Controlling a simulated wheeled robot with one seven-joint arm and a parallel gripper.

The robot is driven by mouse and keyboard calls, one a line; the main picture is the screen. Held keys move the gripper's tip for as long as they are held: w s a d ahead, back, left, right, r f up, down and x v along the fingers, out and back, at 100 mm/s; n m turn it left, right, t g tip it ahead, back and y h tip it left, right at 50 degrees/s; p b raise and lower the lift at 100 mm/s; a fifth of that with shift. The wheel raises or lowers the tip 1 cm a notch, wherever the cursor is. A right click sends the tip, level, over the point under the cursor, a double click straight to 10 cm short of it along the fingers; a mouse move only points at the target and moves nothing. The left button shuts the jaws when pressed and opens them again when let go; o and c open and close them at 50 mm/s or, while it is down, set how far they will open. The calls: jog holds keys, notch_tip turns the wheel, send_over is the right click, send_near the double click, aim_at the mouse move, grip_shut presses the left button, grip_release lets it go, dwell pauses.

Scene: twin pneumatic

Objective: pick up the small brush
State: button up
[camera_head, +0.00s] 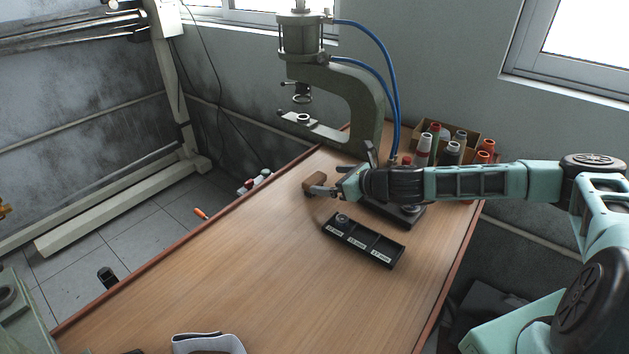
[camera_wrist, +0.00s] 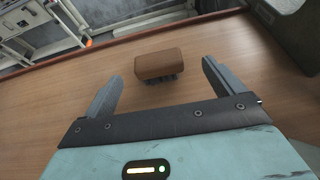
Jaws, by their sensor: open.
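The small brush (camera_wrist: 160,64) has a brown wooden block body, with dark bristles just showing under its near edge. It lies on the wooden table (camera_head: 190,290). In the head view the brush (camera_head: 313,184) is near the table's far left side, just left of my gripper (camera_head: 325,191). In the wrist view my gripper (camera_wrist: 160,85) is open, with one finger on each side. The brush is just ahead of the fingertips, roughly centred between them. Nothing is held.
A black compartment tray (camera_head: 395,254) lies on the table in front of my gripper. A green pneumatic press (camera_head: 372,95) with blue hoses stands behind. Bottles (camera_head: 424,148) and a cardboard box (camera_head: 470,135) are at back right.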

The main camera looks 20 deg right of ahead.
aim_at(320, 181)
jog(key=shift+s+f+p+x, duration=0.15)
jog(key=shift+p+x, duration=0.45)
jog(key=shift+x, duration=0.9)
jog(key=shift+s+f+p+x, duration=0.1)
jog(key=shift+p+x, duration=0.45)
jog(key=shift+x, duration=0.9)
jog(key=shift+a, duration=0.15)
jog(key=c, duration=1.1)
